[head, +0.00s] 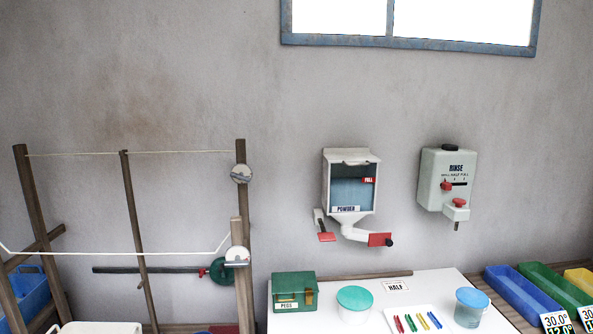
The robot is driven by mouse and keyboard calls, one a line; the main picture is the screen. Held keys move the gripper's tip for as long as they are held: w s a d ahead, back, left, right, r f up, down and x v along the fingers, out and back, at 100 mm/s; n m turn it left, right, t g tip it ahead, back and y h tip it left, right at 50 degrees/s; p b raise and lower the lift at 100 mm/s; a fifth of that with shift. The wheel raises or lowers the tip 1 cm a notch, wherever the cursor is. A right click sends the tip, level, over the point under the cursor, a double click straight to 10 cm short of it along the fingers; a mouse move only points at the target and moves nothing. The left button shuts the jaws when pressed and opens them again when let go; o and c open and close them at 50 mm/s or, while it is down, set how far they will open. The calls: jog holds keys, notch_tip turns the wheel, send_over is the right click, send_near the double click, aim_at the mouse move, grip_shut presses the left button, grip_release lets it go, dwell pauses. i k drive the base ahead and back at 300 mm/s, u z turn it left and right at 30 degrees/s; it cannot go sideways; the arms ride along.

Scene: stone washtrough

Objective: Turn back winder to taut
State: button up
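A wooden drying frame stands at the left. A pale round winder (241,173) sits on its taller back post (241,205), and the back line (130,153) runs from that post to the left post, looking nearly straight with at most a slight dip. A second pale round winder (237,257) sits on the shorter front post (236,232). The front line (110,253) hangs low and rises at both ends. The handle positions on both winders are too small to tell. My gripper is not in view.
A dark green round part (222,270) with a dark bar (145,270) is behind the front post. A white table (440,285) holds a green pegs box (294,291), lidded tubs and coloured pegs. Powder (351,185) and rinse (447,180) dispensers hang on the wall. Bins stand right.

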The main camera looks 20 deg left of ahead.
aim_at(240, 176)
jog(key=i, duration=0.85)
jog(key=u, duration=0.5)
